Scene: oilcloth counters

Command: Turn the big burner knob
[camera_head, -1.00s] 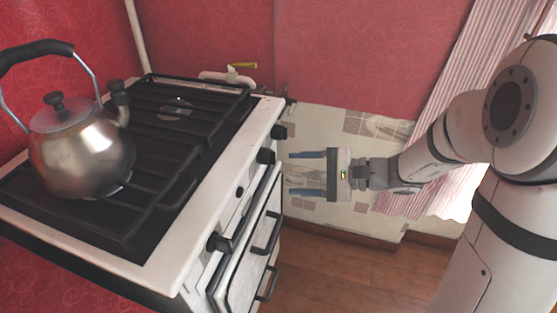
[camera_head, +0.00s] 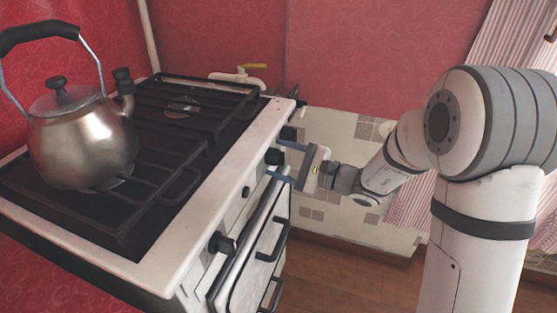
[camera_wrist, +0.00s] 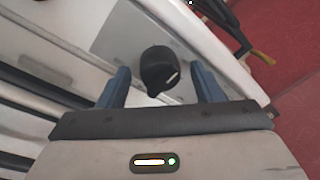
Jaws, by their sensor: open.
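The white stove (camera_head: 225,170) carries several black knobs along its front panel. One black knob (camera_head: 274,157) sits between the two blue fingers of my gripper (camera_head: 279,160). In the wrist view this knob (camera_wrist: 158,66) has a pale pointer line and lies between the spread fingers, with a gap on both sides. My gripper is open and holds nothing. Another black knob (camera_head: 289,133) is just beyond the upper finger. A smaller knob (camera_head: 246,192) and a further black knob (camera_head: 222,244) are nearer the camera. No label shows which knob is the big burner's.
A metal kettle (camera_head: 82,145) stands on the black grates at the left. Oven handles (camera_head: 273,240) stick out below the knobs. A yellow-handled gas valve (camera_head: 252,67) is at the wall behind. The floor (camera_head: 335,275) right of the stove is clear.

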